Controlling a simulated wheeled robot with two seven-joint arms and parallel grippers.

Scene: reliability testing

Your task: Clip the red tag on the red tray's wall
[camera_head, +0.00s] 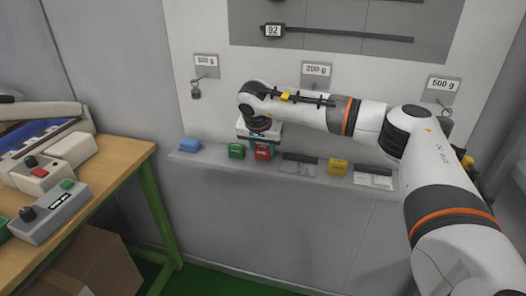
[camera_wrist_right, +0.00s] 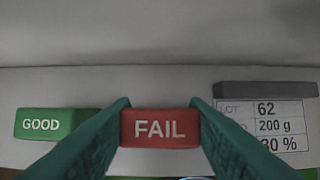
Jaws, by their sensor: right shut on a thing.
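The red tag (camera_wrist_right: 159,128), marked FAIL, is between the two green fingers of my right gripper (camera_wrist_right: 160,112) in the right wrist view. The gripper is shut on it, at the grey shelf. No red tray can be made out in either view. My left gripper is not in view.
The narrow wall shelf (camera_head: 210,160) also holds a blue tag (camera_head: 190,145), a yellow tag (camera_head: 337,167) and a printed label card (camera_wrist_right: 265,124). Weights hang on the wall above. A wooden table (camera_head: 108,170) with control boxes stands at the left, with a cardboard box (camera_head: 95,265) under it.

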